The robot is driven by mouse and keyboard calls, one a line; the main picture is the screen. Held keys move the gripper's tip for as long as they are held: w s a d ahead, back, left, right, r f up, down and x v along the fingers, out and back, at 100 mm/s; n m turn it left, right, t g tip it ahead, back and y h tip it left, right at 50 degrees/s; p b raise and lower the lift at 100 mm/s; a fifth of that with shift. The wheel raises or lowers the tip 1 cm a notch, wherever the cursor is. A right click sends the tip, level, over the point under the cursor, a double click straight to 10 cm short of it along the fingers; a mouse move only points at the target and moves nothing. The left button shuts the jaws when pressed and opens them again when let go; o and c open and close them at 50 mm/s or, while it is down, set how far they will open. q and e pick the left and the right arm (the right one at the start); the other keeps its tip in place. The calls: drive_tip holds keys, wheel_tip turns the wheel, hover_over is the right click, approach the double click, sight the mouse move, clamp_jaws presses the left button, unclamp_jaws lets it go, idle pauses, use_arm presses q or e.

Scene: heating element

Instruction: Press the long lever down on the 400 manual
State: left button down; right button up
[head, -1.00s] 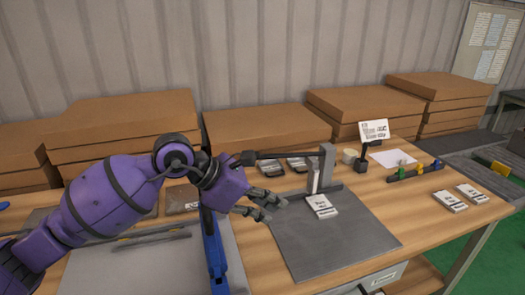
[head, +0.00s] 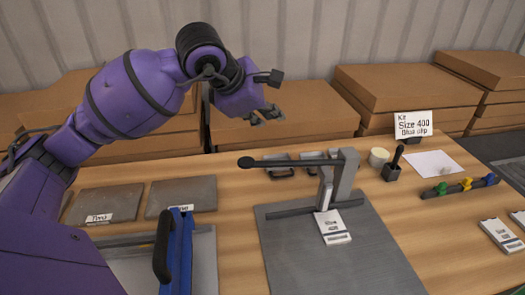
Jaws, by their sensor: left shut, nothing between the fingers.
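A grey press (head: 347,178) stands on a dark grey plate (head: 300,262) on the table. Its long lever (head: 290,162) reaches out to the left, roughly level, and ends in a black knob (head: 246,162). A white manual labelled as size 400 (head: 333,228) lies on the plate at the foot of the press. My left gripper (head: 267,117) is shut and empty, above and behind the lever knob in the picture, and apart from it. My right gripper is out of view.
A blue bar with a black handle (head: 172,250) stands left of the plate. Cardboard boxes (head: 290,115) line the wall behind.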

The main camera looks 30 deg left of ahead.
use_arm(q)
wheel_tip(320, 180, down, 9)
drive_tip(key=b, duration=0.3)
drive_tip(key=shift+s+a+r+b, duration=0.2)
drive_tip(key=shift+s+a+b, duration=0.1)
drive_tip(key=shift+s+b, duration=0.1)
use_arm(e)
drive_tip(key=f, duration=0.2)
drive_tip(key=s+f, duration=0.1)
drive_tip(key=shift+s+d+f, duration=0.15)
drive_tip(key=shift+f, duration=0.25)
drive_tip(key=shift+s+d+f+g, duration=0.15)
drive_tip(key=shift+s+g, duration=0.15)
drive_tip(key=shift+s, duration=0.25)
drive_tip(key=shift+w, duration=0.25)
use_arm(q)
drive_tip(key=shift+f, duration=0.1)
drive_tip(key=shift+f+b, duration=0.3)
drive_tip(key=shift+b, duration=0.05)
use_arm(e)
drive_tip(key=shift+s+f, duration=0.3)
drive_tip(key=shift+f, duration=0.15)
